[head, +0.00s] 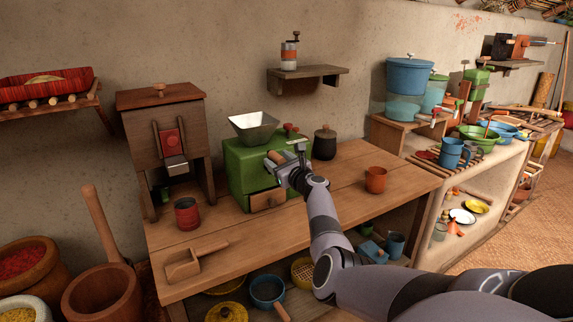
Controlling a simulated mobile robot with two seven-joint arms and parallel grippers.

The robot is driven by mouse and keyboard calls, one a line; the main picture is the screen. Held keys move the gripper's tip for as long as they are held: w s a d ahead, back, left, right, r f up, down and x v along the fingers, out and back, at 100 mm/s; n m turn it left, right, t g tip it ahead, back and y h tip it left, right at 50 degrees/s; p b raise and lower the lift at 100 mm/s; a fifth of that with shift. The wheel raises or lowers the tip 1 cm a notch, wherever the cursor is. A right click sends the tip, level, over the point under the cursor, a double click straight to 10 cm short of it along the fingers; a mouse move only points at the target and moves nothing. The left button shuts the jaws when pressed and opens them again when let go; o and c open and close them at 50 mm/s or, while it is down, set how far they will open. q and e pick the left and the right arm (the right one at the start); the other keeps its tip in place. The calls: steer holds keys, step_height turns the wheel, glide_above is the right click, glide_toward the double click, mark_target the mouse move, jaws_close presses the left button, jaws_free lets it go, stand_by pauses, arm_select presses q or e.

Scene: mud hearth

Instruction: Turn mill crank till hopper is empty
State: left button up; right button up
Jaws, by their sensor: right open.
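The green mill (237,172) stands on the wooden table (335,190), with a small wooden drawer (268,200) low in its front. A pale metal hopper (253,128) sits on its top; I cannot see to its bottom or tell how much is in it. A wooden crank handle (276,157) shows at the mill's front, partly hidden by my right gripper (285,161). That gripper is open, with its fingers at the handle; whether they touch it I cannot tell. My left gripper is not in view.
A dark lidded jar (325,143) stands right of the mill and an orange mug (376,180) further right. The table's front middle is clear.

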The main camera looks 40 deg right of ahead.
steer(key=shift+p+v, duration=1.05)
steer(key=shift+v, duration=1.8)
